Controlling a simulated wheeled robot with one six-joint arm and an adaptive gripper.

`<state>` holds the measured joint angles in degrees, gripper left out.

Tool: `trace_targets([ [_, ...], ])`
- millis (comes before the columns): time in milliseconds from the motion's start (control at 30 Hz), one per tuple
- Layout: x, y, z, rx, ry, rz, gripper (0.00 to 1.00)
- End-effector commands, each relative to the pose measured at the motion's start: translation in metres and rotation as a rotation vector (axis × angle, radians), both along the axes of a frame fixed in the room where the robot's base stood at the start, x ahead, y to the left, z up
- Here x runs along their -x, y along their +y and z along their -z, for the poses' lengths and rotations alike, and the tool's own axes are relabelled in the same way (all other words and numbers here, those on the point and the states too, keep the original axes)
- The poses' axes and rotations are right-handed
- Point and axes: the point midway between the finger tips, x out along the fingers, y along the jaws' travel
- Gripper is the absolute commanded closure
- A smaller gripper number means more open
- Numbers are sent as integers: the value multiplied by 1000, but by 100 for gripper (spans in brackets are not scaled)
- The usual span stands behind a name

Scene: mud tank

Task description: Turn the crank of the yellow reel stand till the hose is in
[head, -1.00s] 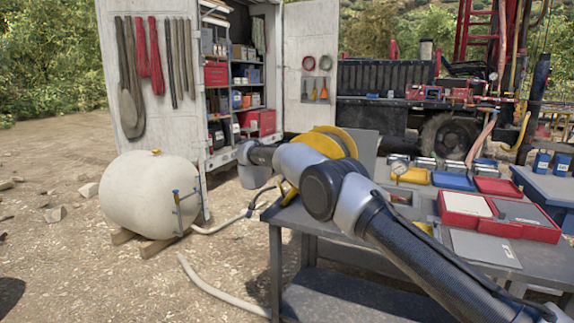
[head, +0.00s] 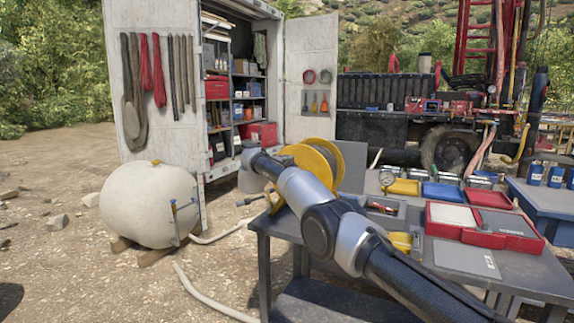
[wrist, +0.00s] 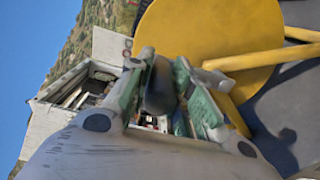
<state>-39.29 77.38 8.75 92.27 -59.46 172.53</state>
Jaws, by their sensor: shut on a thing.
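The yellow reel stand (head: 319,156) stands on the near left part of the grey workbench, partly hidden behind my arm in the head view. In the wrist view its round yellow side plate (wrist: 205,38) and yellow frame bars fill the upper right. My gripper (wrist: 165,68) is shut on a dark, rounded crank handle (wrist: 160,92) beside the plate. The hose on the drum is mostly hidden.
A white tank (head: 148,205) on blocks stands left. Bare ground lies at the left.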

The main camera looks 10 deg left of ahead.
Motion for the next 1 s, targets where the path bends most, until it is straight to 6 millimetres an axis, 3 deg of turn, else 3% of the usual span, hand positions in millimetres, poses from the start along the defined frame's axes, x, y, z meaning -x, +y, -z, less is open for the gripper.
trace_targets([
  [567,-1,0,2,-33,-9,3,100],
  [600,-1,0,2,-32,-9,3,75],
  [700,-1,0,2,-32,-10,2,57],
  [1000,-1,1,1,-31,-10,1,55],
])
